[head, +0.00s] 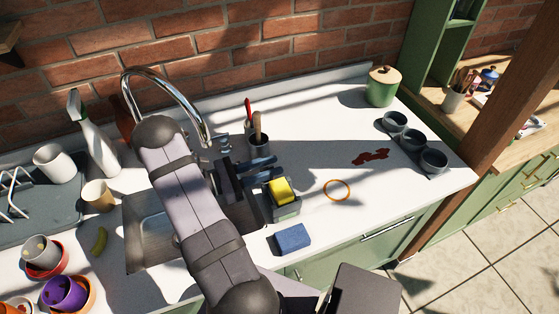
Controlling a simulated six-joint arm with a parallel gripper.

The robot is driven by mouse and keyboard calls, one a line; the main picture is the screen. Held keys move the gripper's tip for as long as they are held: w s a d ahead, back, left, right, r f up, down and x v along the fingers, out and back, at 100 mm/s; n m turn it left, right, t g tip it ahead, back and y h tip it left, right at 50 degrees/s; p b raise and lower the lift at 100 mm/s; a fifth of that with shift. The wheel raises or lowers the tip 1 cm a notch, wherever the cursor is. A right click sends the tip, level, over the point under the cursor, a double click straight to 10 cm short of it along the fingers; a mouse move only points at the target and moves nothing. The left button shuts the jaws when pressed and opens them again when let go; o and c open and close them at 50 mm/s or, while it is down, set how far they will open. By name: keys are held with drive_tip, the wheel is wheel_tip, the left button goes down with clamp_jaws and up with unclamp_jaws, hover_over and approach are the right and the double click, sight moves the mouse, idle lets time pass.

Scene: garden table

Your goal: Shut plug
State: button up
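The steel sink basin (140,238) is set into the white counter, left of my arm. My arm crosses in front of the sink and hides much of it. A chrome faucet (166,80) arches over from behind. I cannot make out the plug or the drain.
Right of the sink are a utensil cup (259,146), a caddy with a yellow sponge (281,190), a blue sponge (292,238) and an orange ring (337,190). Left are a spray bottle (94,138), a tan cup (98,196) and pots (64,292).

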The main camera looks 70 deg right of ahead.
drive_tip(key=shift+p+x, duration=0.5)
drive_tip(key=shift+x, duration=1.2)
drive_tip(key=shift+c, duration=0.7)
clamp_jaws()
drive_tip(key=shift+f+m+g+y+b, duration=0.2)
drive_tip(key=shift+m+g+y+b, duration=0.25)
drive_tip(key=shift+b, duration=0.25)
drive_tip(key=shift+s+a+r+m+g+y, duration=0.2)
drive_tip(key=shift+m+g+y, duration=0.15)
drive_tip(key=shift+y, duration=0.2)
drive_tip(key=shift+o, duration=0.7)
unclamp_jaws()
drive_tip(key=shift+w, duration=0.1)
